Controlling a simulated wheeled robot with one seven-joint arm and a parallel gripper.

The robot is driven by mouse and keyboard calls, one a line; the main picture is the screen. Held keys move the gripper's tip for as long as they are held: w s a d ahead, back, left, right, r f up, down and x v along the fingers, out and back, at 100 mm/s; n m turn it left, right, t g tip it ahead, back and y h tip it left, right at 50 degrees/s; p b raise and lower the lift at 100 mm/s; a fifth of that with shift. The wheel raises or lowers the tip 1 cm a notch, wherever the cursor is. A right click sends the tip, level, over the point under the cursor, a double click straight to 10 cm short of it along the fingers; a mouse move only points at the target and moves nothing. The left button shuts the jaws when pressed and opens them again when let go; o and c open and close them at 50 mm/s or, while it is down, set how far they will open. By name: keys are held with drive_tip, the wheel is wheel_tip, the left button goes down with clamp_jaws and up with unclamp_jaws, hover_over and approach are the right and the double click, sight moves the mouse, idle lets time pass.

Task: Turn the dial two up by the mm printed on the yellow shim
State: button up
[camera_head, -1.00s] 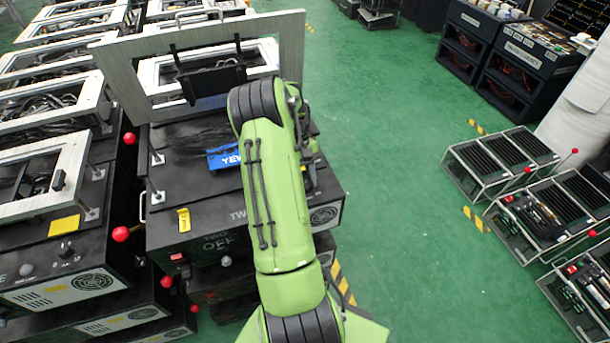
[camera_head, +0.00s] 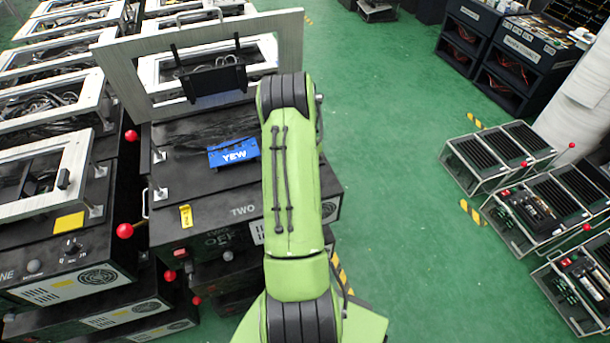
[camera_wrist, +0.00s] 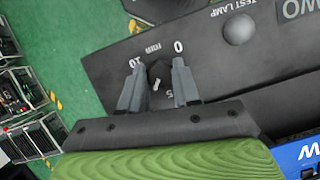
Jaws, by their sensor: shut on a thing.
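In the wrist view my gripper (camera_wrist: 158,70) has its two fingers on either side of the small dark knob of dial two (camera_wrist: 156,78), shut on it. Printed marks 0, 5 and 10 stand around the knob. A short white mark shows on the knob; its exact reading is unclear. The head view shows the yellow shim (camera_head: 186,217) near the front left edge of the black box labelled TWO (camera_head: 205,237). Its print is too small to read surely. My arm hides the dial and gripper in the head view.
A grey lamp labelled TEST LAMP (camera_wrist: 238,28) is beside the dial. A metal frame (camera_head: 120,68) stands behind.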

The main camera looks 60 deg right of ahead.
drive_tip(key=o, duration=1.1)
drive_tip(key=shift+c, duration=0.2)
drive_tip(key=p+v, duration=0.4)
drive_tip(key=v, duration=1.2)
drive_tip(key=shift+a, duration=0.15)
